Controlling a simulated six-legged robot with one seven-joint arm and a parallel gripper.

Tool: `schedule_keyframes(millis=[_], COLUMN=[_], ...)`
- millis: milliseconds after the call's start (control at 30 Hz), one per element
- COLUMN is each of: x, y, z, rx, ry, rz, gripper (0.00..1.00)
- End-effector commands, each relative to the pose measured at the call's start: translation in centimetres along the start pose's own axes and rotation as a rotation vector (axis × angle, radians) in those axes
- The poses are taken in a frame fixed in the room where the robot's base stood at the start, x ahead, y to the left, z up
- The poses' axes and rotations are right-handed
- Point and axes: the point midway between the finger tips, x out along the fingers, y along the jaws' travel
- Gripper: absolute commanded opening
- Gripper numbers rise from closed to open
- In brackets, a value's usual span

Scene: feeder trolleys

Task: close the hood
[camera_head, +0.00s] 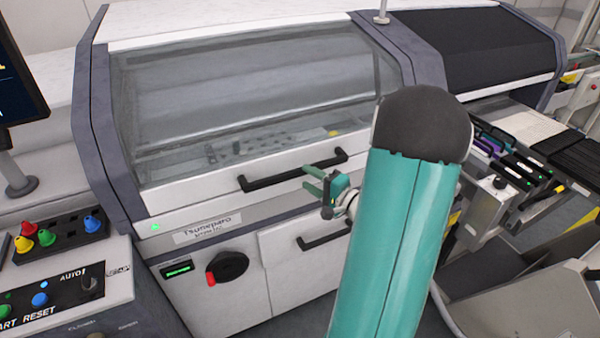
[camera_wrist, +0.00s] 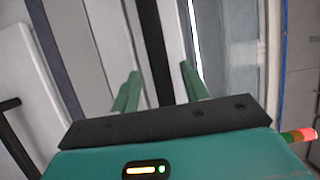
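The hood (camera_head: 190,178) is a white frame with a large clear window on the machine in the head view. It looks lowered, its front edge close to the white front panel; whether it is fully seated I cannot tell. Its black bar handle (camera_head: 285,172) runs along the lower edge. My gripper (camera_head: 312,180) is at the right part of this handle, its green fingers pointing left toward it. In the wrist view my gripper (camera_wrist: 160,70) has its fingers apart, with the dark handle bar (camera_wrist: 150,40) between them in the picture. Contact cannot be told.
A second black handle (camera_head: 325,240) is on the drawer front below. A red and black rotary switch (camera_head: 226,268) is at its left. A control box (camera_head: 70,285) with coloured knobs stands at left. Feeder trolley parts (camera_head: 510,165) crowd the right.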

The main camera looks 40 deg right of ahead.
Motion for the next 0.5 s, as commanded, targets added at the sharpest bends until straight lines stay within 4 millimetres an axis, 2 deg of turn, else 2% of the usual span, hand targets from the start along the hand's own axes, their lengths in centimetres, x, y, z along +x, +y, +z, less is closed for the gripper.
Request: schedule_keyframes(millis=[100, 200, 333, 500], x=[2.2, 3.4, 4.2, 4.4], y=[0.0, 0.1, 0.0, 0.0], z=[0.1, -0.1, -0.1, -0.2], rx=[0.000, 0.000, 0.000, 0.001], ry=[-0.004, -0.002, -0.001, 0.000], rz=[-0.001, 0.001, -0.001, 0.000], gripper=[0.45, 0.45, 0.45, 0.45])
